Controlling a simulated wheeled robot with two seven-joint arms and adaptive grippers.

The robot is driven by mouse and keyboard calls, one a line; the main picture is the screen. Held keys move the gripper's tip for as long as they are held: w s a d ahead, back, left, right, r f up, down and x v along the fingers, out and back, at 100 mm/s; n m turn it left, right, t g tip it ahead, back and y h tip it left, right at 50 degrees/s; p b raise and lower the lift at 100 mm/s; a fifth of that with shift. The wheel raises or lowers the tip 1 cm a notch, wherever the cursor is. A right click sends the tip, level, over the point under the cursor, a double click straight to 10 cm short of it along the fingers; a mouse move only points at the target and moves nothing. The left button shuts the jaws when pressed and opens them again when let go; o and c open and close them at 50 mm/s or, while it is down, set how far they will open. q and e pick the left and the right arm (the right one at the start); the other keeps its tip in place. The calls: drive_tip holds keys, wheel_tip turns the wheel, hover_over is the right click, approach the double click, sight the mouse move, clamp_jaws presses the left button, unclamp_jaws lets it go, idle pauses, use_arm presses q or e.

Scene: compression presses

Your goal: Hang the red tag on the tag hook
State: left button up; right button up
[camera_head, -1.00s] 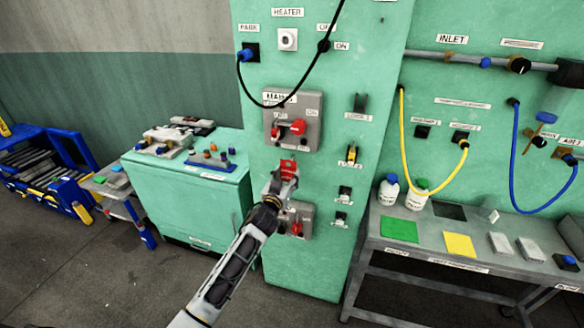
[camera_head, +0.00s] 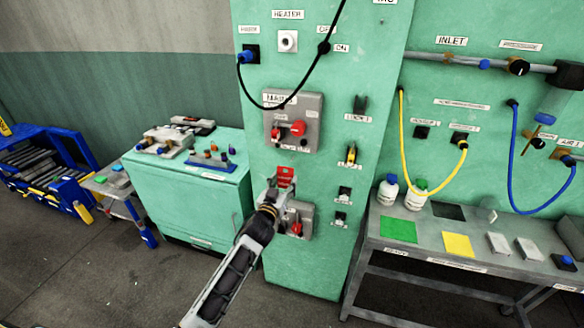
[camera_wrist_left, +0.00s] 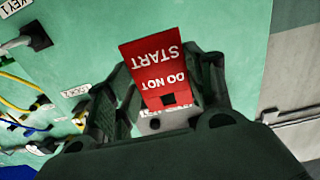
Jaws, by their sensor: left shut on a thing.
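The red tag (camera_head: 286,171) is held by my left gripper (camera_head: 280,188) in front of the green panel, just below the grey main switch box. In the left wrist view the red tag (camera_wrist_left: 153,62) shows white "DO NOT START" lettering upside down, with a dark square near its gripper end. The fingers of my left gripper (camera_wrist_left: 162,90) stand on either side of the tag, shut on it. I cannot pick out the tag hook for certain. My right gripper is not in view.
The main switch box (camera_head: 305,110) with red parts is above the tag. A smaller grey box (camera_head: 306,212) with a red knob is right beside my gripper. A black cable (camera_head: 300,85) hangs across the panel above. A grey bench (camera_head: 380,243) stands at the right.

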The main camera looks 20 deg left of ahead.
use_arm(q)
drive_tip(key=shift+s, duration=0.65)
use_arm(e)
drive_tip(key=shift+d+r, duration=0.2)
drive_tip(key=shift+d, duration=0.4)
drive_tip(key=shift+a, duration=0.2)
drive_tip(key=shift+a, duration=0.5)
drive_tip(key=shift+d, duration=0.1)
use_arm(q)
drive_tip(key=shift+s, duration=0.1)
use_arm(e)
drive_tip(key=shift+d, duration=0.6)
